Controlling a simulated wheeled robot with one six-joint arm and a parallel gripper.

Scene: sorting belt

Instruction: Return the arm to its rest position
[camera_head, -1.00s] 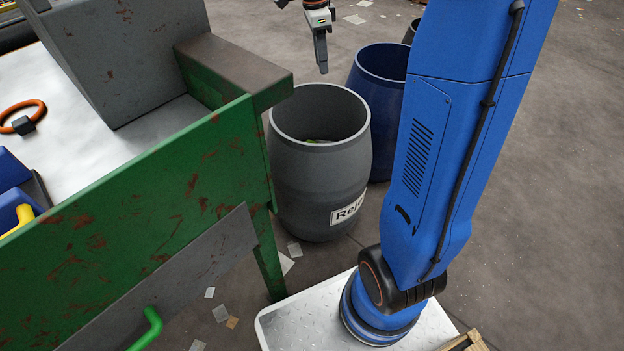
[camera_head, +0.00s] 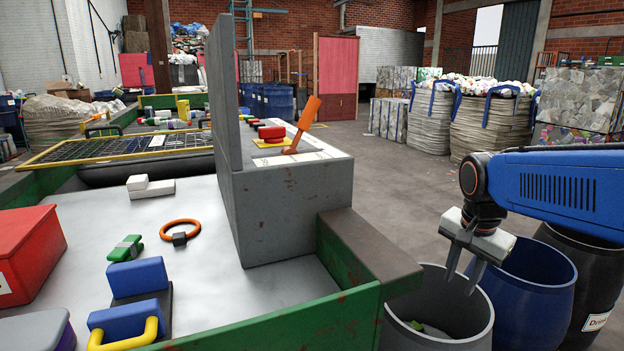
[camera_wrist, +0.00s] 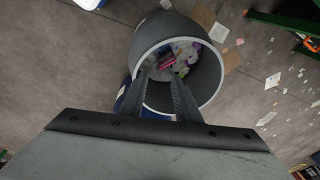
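My gripper (camera_head: 464,266) hangs over the grey barrel (camera_head: 436,338) at the lower right of the head view, its fingers pointing down. The fingers are apart with nothing between them. In the wrist view my gripper (camera_wrist: 167,82) shows two separated fingers above the mouth of the grey barrel (camera_wrist: 216,75). Inside that barrel lie pieces of waste (camera_wrist: 178,62), some pink and some pale. My blue arm reaches in from the right edge of the head view.
A blue barrel (camera_head: 530,290) and a dark barrel (camera_head: 597,290) stand right of the grey one. Open floor lies behind.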

